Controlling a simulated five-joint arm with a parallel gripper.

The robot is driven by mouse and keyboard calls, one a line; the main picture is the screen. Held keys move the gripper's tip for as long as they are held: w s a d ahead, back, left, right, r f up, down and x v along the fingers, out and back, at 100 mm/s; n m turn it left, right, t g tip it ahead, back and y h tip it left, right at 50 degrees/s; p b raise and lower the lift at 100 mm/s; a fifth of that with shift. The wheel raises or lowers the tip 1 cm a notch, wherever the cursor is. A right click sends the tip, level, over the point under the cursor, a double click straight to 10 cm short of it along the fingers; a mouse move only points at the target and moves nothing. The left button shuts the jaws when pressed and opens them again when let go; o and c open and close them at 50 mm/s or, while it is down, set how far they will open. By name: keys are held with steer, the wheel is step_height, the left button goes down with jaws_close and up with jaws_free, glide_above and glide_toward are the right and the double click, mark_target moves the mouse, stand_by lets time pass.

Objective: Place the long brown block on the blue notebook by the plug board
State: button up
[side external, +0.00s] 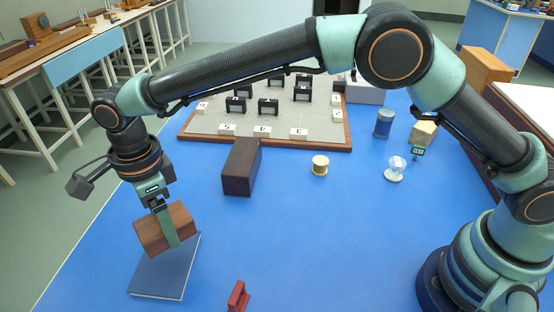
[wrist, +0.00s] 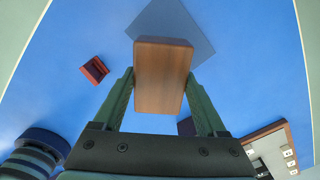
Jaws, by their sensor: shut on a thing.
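My gripper (side external: 170,232) is shut on a brown wooden block (side external: 152,229), with one finger on each side of it. The wrist view shows the block (wrist: 162,75) between the two fingers (wrist: 160,88). The blue notebook (side external: 165,276) lies flat on the blue table at the lower left, below the block. In the wrist view the block covers part of the notebook (wrist: 180,22). The block appears tilted and above the notebook, though the exact gap is hard to tell. The plug board (side external: 205,128), with black plugs and white numbered tags, lies at the back.
A longer dark brown block (side external: 240,168) lies against the plug board's front edge. A red piece (side external: 238,297) stands right of the notebook. A yellow spool (side external: 320,165), a glass bulb (side external: 395,168) and a blue cylinder (side external: 384,123) stand further right.

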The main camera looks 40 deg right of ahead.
mark_target(180, 261)
steer(key=shift+f, duration=4.25)
steer(key=shift+f, duration=0.2)
steer(key=o, duration=1.4)
steer(key=shift+r, duration=0.1)
